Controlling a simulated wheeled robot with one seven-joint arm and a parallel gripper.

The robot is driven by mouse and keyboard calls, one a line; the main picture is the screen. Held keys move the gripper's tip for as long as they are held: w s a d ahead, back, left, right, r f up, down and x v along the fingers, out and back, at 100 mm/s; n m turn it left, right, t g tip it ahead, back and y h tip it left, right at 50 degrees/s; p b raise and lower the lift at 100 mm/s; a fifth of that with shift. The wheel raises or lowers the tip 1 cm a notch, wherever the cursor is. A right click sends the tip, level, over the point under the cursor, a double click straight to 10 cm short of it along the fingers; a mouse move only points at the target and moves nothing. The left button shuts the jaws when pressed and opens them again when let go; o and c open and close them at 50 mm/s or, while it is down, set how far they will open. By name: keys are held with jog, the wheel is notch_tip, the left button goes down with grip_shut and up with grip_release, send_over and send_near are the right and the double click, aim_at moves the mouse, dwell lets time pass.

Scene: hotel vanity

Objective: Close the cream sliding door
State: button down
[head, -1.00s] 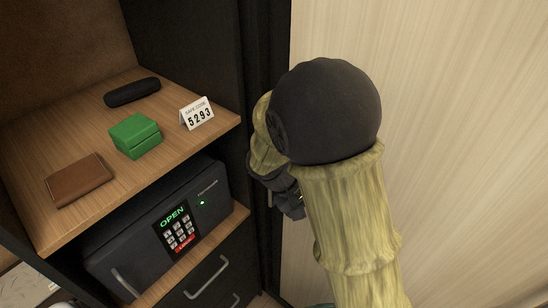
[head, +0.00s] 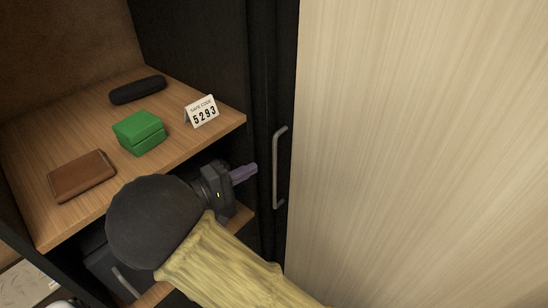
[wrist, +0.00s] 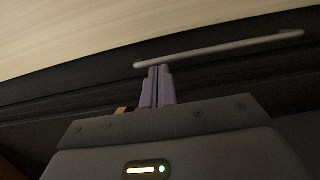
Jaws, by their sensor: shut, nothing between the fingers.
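The cream sliding door (head: 420,150) fills the right of the head view, and its pale panel also shows at the top of the wrist view (wrist: 90,30). A grey bar handle (head: 278,170) stands upright on the dark strip along the door's left edge. It also shows in the wrist view (wrist: 220,49), just beyond the fingertips. My gripper (head: 252,171) is shut and empty, left of the handle in the head view, its purple fingers pointing toward it. The wrist view also shows the shut fingers (wrist: 159,72); I cannot tell whether they touch the handle.
The open cabinet at left has a wooden shelf (head: 105,205) with a brown wallet (head: 82,176), a green box (head: 139,132), a dark case (head: 137,90) and a code card (head: 202,111). My arm mostly hides the safe (head: 105,265) below.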

jog(key=p+x, duration=0.4)
jog(key=x, duration=0.6)
jog(key=shift+w+d, duration=0.1)
jog(key=shift+d, duration=0.05)
jog(key=shift+f, duration=0.15)
